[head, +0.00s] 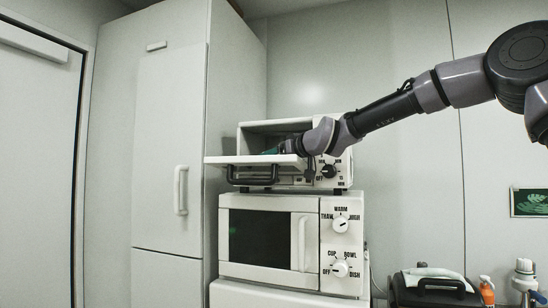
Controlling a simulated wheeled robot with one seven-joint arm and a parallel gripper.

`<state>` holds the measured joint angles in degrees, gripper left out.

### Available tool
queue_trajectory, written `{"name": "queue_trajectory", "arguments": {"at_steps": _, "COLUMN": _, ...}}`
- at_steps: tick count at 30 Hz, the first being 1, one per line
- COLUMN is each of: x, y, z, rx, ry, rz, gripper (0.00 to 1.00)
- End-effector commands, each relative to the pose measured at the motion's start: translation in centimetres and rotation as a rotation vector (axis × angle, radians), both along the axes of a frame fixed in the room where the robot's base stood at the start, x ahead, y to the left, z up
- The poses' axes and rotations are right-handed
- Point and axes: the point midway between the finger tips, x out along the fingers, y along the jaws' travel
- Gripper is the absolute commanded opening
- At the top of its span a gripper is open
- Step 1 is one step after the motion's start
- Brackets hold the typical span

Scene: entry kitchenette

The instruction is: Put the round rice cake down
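My arm reaches in from the right, and my gripper (290,146) is at the open front of a small white toaster oven (262,128). The oven's door (235,160) is folded down flat, with a black handle (252,175) below it. My gripper is just above the right part of this door, pointing left and inward. A small dark green patch shows by its tip; I cannot tell what it is. I cannot make out the round rice cake. The fingertips are too small and hidden to show whether they are open or shut.
The toaster oven stands on a white microwave (262,237) with its door shut. A tall white fridge (168,160) is close on the left. At the lower right are a black appliance (440,293), an orange bottle (487,291) and a white-capped bottle (524,275). The wall above is bare.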

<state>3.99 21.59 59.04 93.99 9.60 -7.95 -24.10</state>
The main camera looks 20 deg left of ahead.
Motion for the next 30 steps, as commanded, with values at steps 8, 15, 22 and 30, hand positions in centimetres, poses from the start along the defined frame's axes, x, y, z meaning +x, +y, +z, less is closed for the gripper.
{"name": "queue_trajectory", "arguments": {"at_steps": 8, "x": 0.0, "y": 0.0, "z": -0.4, "rx": -0.001, "ry": 0.001, "rz": 0.0, "gripper": 0.92}}
{"name": "queue_trajectory", "arguments": {"at_steps": 15, "x": 0.0, "y": 0.0, "z": -0.3, "rx": 0.0, "ry": 0.0, "rz": 0.0, "gripper": 1.0}}
{"name": "queue_trajectory", "arguments": {"at_steps": 22, "x": -0.3, "y": -0.7, "z": 0.1, "rx": 0.0, "ry": 0.0, "rz": -0.002, "gripper": 1.0}}
{"name": "queue_trajectory", "arguments": {"at_steps": 30, "x": -1.8, "y": -3.1, "z": 0.5, "rx": -0.001, "ry": 0.0, "rz": -0.004, "gripper": 1.0}}
